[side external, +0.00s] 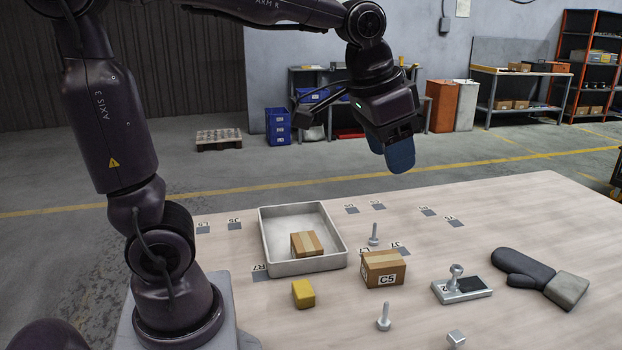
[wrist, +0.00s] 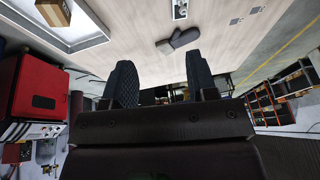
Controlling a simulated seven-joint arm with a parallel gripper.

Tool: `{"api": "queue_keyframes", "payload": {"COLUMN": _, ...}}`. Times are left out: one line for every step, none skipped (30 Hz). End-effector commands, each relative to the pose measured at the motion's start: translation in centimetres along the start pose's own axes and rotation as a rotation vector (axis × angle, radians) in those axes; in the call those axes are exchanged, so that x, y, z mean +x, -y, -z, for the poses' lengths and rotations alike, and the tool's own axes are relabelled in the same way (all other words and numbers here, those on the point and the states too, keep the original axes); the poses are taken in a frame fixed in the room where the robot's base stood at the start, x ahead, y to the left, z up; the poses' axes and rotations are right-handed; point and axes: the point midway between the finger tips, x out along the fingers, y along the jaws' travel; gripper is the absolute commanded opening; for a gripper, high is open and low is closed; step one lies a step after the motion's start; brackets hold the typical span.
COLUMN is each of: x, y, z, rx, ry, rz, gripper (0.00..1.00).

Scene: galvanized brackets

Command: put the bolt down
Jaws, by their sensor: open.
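One metal bolt (side external: 374,235) stands head-down on the table behind the labelled carton. Another bolt (side external: 384,318) stands near the front of the table. A third bolt-like piece (side external: 456,277) stands upright at the galvanized bracket (side external: 462,293); I cannot tell whether it is seated in it. The bracket also shows at the top of the wrist view (wrist: 180,10). My gripper (side external: 391,152) is open and empty, high above the back of the table, with its blue-padded fingers apart. In the wrist view, nothing is between the fingertips (wrist: 160,78).
A grey tray (side external: 336,262) holds a small carton (side external: 306,244). The table's back right is mostly clear.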

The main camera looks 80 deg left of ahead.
Motion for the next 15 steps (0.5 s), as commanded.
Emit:
{"api": "queue_keyframes", "payload": {"x": -0.9, "y": -0.3, "z": -2.2, "rx": -0.007, "ry": -0.031, "rz": -0.006, "gripper": 0.53}}
{"api": "queue_keyframes", "payload": {"x": -1.2, "y": -0.5, "z": -3.3, "rx": -0.011, "ry": -0.046, "rz": -0.010, "gripper": 0.53}}
{"api": "queue_keyframes", "payload": {"x": -1.5, "y": -0.6, "z": -4.8, "rx": -0.018, "ry": -0.063, "rz": -0.017, "gripper": 0.53}}
{"api": "queue_keyframes", "payload": {"x": -1.6, "y": -0.8, "z": -5.9, "rx": -0.024, "ry": -0.076, "rz": -0.023, "gripper": 0.53}}
{"api": "queue_keyframes", "payload": {"x": -1.7, "y": -0.9, "z": -6.8, "rx": -0.028, "ry": -0.087, "rz": -0.029, "gripper": 0.53}}
{"api": "queue_keyframes", "payload": {"x": -1.7, "y": -1.1, "z": -8.0, "rx": -0.033, "ry": -0.101, "rz": -0.037, "gripper": 0.53}}
{"api": "queue_keyframes", "payload": {"x": -1.6, "y": -1.2, "z": -8.8, "rx": -0.036, "ry": -0.110, "rz": -0.042, "gripper": 0.53}}
{"api": "queue_keyframes", "payload": {"x": -1.6, "y": -1.2, "z": -9.5, "rx": -0.040, "ry": -0.118, "rz": -0.047, "gripper": 0.53}}
{"api": "queue_keyframes", "payload": {"x": -1.5, "y": -1.4, "z": -10.2, "rx": -0.045, "ry": -0.127, "rz": -0.053, "gripper": 0.53}}
{"api": "queue_keyframes", "payload": {"x": -1.4, "y": -1.4, "z": -10.7, "rx": -0.047, "ry": -0.133, "rz": -0.057, "gripper": 0.53}}
{"api": "queue_keyframes", "payload": {"x": -1.3, "y": -1.5, "z": -11.1, "rx": -0.049, "ry": -0.138, "rz": -0.060, "gripper": 0.53}}
{"api": "queue_keyframes", "payload": {"x": -1.2, "y": -1.6, "z": -11.4, "rx": -0.051, "ry": -0.141, "rz": -0.064, "gripper": 0.53}}
{"api": "queue_keyframes", "payload": {"x": -1.2, "y": -1.6, "z": -11.6, "rx": -0.052, "ry": -0.144, "rz": -0.066, "gripper": 0.53}}
{"api": "queue_keyframes", "payload": {"x": -1.2, "y": -1.6, "z": -11.8, "rx": -0.053, "ry": -0.145, "rz": -0.067, "gripper": 0.53}}
{"api": "queue_keyframes", "payload": {"x": -1.1, "y": -1.6, "z": -11.9, "rx": -0.053, "ry": -0.145, "rz": -0.068, "gripper": 0.53}}
